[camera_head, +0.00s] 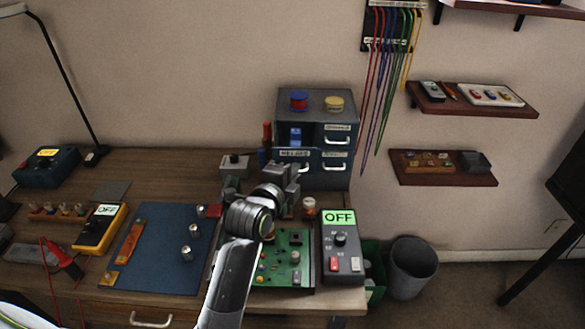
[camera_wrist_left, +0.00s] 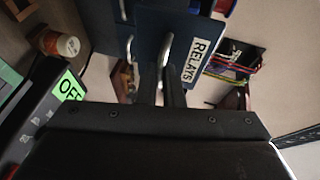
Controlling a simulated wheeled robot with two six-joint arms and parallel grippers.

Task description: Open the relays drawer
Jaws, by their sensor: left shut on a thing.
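The grey-blue drawer cabinet (camera_head: 321,104) stands at the back of the bench. Its relays drawer (camera_head: 295,154), upper left, looks pulled partly out, with blue items showing behind its labelled front. In the left wrist view the RELAYS label (camera_wrist_left: 196,60) and the metal handle (camera_wrist_left: 164,48) are close up. My left gripper (camera_head: 287,178) is in front of the cabinet. Its fingers (camera_wrist_left: 161,93) are shut on the relays drawer handle; the exact contact is dark. In the head view my gripper hides the handle and part of the lower left cabinet. My right gripper is not in view.
Coloured cables (camera_head: 390,75) hang right of the cabinet. A grey bin (camera_head: 411,268) stands on the floor.

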